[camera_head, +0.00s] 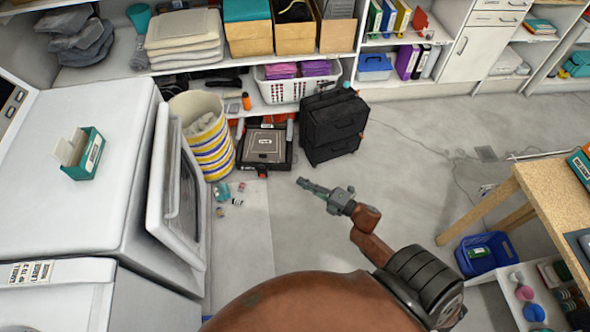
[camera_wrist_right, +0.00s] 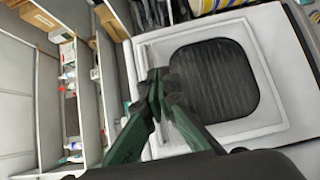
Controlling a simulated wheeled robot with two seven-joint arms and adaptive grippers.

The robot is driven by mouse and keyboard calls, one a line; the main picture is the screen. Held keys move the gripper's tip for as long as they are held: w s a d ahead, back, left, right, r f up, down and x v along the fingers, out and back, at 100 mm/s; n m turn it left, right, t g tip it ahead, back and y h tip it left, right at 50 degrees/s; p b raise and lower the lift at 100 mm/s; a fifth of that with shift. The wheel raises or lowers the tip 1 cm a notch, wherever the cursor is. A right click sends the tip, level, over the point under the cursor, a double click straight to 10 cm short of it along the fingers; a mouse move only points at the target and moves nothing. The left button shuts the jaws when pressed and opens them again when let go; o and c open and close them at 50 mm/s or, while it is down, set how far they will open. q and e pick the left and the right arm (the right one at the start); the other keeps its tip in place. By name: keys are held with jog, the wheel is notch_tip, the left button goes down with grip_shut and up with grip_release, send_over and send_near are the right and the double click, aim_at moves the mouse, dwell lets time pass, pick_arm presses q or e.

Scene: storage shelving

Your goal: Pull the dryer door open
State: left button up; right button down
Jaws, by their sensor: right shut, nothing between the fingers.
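The white dryer (camera_head: 75,170) stands at the left in the head view. Its door (camera_head: 178,195) is on the side facing right, seen at a steep angle. I cannot tell whether it is fully closed or slightly ajar. The door's dark window (camera_wrist_right: 212,80) and white frame show in the right wrist view. My right gripper (camera_head: 305,184) is shut and empty, above the floor to the right of the door and apart from it, pointing left. Its green fingers (camera_wrist_right: 155,92) overlap the door's edge in the wrist view. My left gripper is not in view.
A striped basket (camera_head: 208,150) stands beyond the dryer, with small bottles (camera_head: 222,192) on the floor near it. A black case (camera_head: 333,125) stands by the back shelves. A wooden table (camera_head: 530,195) and blue bin (camera_head: 487,252) are at the right. The middle floor is clear.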

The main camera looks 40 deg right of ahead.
jog(key=w+b, duration=0.2)
jog(key=w, duration=0.9)
jog(key=shift+w+d, duration=0.15)
jog(key=shift+d, duration=0.05)
jog(key=shift+a, duration=0.1)
dwell(1.1)
